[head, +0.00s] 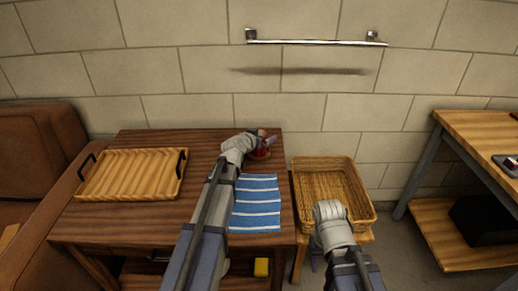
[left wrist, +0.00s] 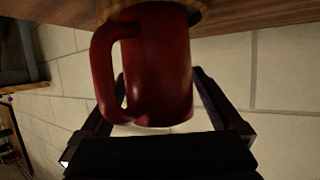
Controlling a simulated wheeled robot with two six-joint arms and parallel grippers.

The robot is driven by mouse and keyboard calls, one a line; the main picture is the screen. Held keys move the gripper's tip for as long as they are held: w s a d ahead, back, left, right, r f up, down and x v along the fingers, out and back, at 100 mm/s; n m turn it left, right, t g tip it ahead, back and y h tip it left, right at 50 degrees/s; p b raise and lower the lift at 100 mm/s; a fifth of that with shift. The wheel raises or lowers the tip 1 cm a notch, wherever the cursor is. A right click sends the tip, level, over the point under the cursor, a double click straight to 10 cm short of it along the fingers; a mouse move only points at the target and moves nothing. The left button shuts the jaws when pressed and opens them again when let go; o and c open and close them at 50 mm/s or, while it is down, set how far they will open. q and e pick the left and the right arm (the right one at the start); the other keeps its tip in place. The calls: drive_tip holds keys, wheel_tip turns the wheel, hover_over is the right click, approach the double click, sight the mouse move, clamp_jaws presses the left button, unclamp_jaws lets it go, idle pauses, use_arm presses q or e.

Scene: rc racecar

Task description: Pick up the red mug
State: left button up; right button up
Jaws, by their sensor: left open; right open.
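The red mug (left wrist: 160,70) fills the middle of the left wrist view, with its handle on the left of that picture. In the head view a small part of the mug (head: 261,154) shows at the back right of the dark wooden table (head: 130,221), mostly hidden by my left gripper. My left gripper (head: 262,143) is open, with its fingers on either side of the mug; it also shows in the left wrist view (left wrist: 160,95). I cannot tell whether the fingers touch it. My right gripper (head: 322,245) is at the wicker basket's front edge; its fingers are mostly hidden.
A wooden tray (head: 130,175) with dark handles lies on the table's left. A blue striped cloth (head: 256,204) lies in front of the mug. A wicker basket (head: 325,178) stands right of the table. A metal rail (head: 315,41) is on the wall.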

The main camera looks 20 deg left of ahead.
use_arm(q)
drive_tip(key=shift+c, duration=0.2)
clamp_jaws()
idle(0.6)
drive_tip(key=shift+r, duration=0.1)
wheel_tip(320, 180, up, 10)
drive_tip(key=p, duration=1)
